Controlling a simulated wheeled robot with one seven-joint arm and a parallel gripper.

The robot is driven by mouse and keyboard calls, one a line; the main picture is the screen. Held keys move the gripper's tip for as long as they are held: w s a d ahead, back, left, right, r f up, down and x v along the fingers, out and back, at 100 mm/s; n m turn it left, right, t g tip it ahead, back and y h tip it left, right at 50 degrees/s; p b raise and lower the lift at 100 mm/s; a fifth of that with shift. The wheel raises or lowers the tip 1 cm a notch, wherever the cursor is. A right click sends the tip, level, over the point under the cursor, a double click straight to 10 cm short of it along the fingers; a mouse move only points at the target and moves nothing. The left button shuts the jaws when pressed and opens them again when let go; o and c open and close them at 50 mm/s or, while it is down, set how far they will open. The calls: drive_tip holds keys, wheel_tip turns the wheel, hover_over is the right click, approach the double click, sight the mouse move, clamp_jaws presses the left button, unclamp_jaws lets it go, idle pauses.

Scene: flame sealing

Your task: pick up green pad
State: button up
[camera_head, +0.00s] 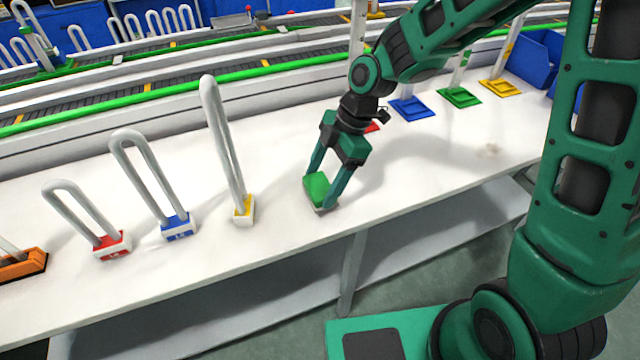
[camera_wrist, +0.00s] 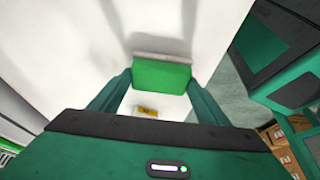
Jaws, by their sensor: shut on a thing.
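My gripper (camera_head: 320,190) is shut on a green pad (camera_head: 317,184) over the front half of the white table, right of the yellow-based loop. The pad is a small green block with a pale edge at its bottom. In the wrist view the green pad (camera_wrist: 162,76) sits between the two fingertips of my gripper (camera_wrist: 160,80). I cannot tell whether it touches the table or hangs just above it. Another flat green piece (camera_head: 460,97) lies at the back right of the table, between a blue piece (camera_head: 410,107) and a yellow piece (camera_head: 499,88).
Upright white loops stand left on the white table (camera_head: 280,255), on yellow (camera_head: 244,210), blue (camera_head: 178,228) and red (camera_head: 112,245) bases. An orange base (camera_head: 22,264) is at far left. A red piece (camera_head: 372,127) is partly hidden behind my gripper. Blue bins (camera_head: 535,58) stand far right.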

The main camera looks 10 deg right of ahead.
sight(313, 188)
drive_tip(key=r, duration=0.3)
drive_tip(key=shift+s+a+r, duration=0.1)
drive_tip(key=shift+s+a, duration=0.1)
drive_tip(key=shift+s, duration=0.05)
drive_tip(key=s+a+r, duration=0.6)
drive_tip(key=s+a, duration=0.1)
drive_tip(key=s, duration=0.1)
drive_tip(key=shift+a+r, duration=0.15)
drive_tip(key=shift+a, duration=0.15)
drive_tip(key=shift+o, duration=1.2)
